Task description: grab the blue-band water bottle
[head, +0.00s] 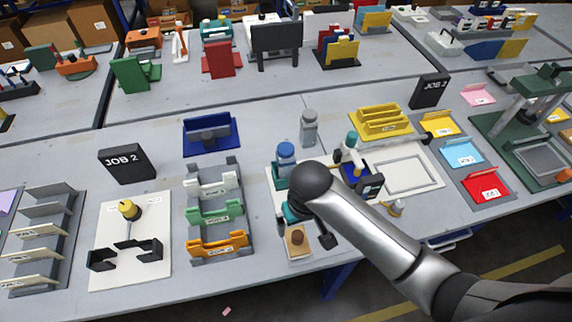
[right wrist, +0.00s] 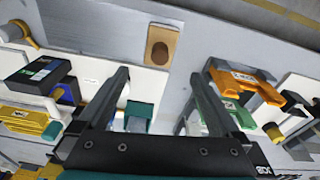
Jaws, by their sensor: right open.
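A bottle with a blue top (head: 286,152) stands upright in a teal holder (head: 279,176), just behind my right arm in the head view. A plain grey bottle (head: 308,128) stands behind it to the right. I cannot make out a band on either bottle. My right gripper (head: 306,232) is open, nearer the table's front edge than both bottles and partly hidden by my arm. In the right wrist view the open fingers (right wrist: 158,80) have nothing between them; a teal part (right wrist: 138,115) shows beside the left finger. My left gripper is out of view.
A brown block on a small tan plate (head: 297,238) lies by the right gripper. A rack with white, green and orange trays (head: 218,244) stands left. A blue bin (head: 210,136) stands behind. The plotter's white board (head: 410,176) and yellow rack (head: 382,122) are right.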

